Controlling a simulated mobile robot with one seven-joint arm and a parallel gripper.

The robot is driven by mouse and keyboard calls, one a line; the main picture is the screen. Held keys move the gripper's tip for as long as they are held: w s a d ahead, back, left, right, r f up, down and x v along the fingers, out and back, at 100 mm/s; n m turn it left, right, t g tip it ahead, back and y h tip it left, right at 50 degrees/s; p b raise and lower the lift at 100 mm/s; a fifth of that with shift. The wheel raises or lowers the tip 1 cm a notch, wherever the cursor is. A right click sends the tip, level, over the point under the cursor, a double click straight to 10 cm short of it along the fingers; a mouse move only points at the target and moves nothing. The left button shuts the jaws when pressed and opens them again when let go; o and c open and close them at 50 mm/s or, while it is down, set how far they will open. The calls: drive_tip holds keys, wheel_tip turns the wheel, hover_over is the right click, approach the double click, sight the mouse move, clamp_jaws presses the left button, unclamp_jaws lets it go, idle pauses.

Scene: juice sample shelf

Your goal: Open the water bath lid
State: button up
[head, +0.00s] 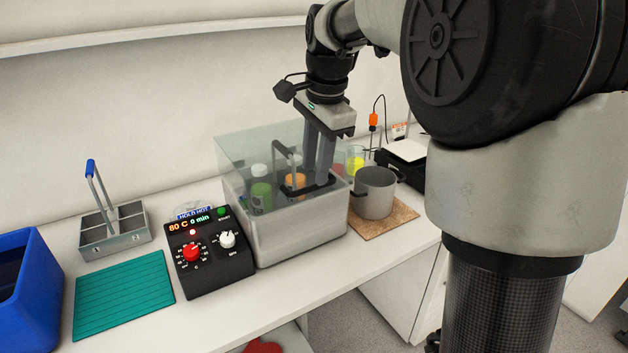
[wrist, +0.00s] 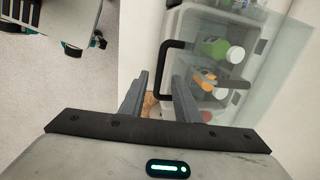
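The water bath (head: 295,235) is a pale grey tank on the bench. Its clear lid (head: 238,148) stands over it like a hood and looks closed. The lid's black handle shows in the wrist view (wrist: 164,72) near the tank's front edge. My gripper (wrist: 158,84) points down at the handle with its two grey fingers apart. The handle bar appears between the fingertips, with gaps on both sides; I cannot tell how deep it sits. In the head view my gripper (head: 316,183) is low over the bath. Green-filled (head: 261,192) and orange (head: 295,181) bottles show through the lid.
A black control box (head: 210,262) showing 80 C stands left of the bath. A metal pot (head: 375,195) on a cork mat (head: 393,222) stands close on the right. A teal mat (head: 122,295), metal carrier (head: 115,235) and blue bin (head: 30,290) are further left.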

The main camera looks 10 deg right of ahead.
sight(313, 186)
drive_tip(key=shift+w+a+f, duration=0.1)
drive_tip(key=shift+w+f, duration=0.05)
drive_tip(key=shift+f, duration=0.7)
drive_tip(key=shift+w+f, duration=0.15)
drive_tip(key=shift+f, duration=0.7)
clamp_jaws()
